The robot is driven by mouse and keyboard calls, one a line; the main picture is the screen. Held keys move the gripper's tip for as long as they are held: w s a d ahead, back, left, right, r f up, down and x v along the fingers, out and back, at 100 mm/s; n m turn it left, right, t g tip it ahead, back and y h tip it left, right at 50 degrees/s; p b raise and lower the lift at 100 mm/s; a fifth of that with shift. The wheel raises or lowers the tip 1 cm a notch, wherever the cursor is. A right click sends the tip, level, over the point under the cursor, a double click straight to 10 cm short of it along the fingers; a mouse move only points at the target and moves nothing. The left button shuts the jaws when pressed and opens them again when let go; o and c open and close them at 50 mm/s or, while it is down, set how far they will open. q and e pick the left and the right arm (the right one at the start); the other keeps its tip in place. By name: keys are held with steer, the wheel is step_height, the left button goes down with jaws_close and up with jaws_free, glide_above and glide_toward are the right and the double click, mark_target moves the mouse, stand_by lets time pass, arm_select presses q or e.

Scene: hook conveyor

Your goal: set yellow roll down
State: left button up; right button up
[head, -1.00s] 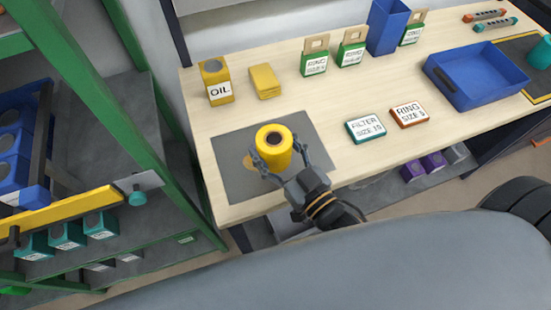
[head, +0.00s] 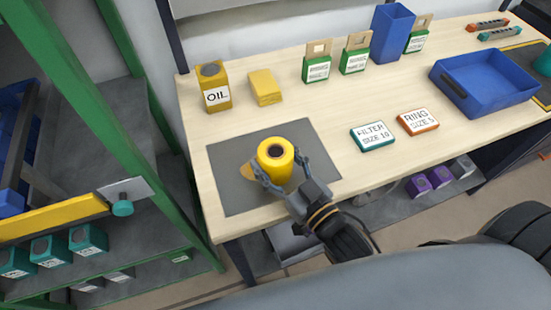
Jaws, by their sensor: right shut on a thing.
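The yellow roll (head: 276,160) is upright, with a dark hole in its top, over the grey mat (head: 235,190) on the wooden workbench. My right gripper (head: 274,174) comes from the front, its fingers around the roll's sides, shut on it. The roll's underside is hidden, so I cannot tell whether it touches the mat. My left gripper is out of view.
A yellow oil can (head: 213,87) and a yellow stack (head: 265,87) stand behind the mat. A teal filter box (head: 372,135) and an orange ring box (head: 418,122) lie to the right. A blue tray (head: 485,80) is farther right. A green rack (head: 145,130) stands left.

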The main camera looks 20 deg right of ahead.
steer(key=o, duration=1.3)
steer(key=shift+f, duration=0.1)
steer(key=shift+s, duration=0.1)
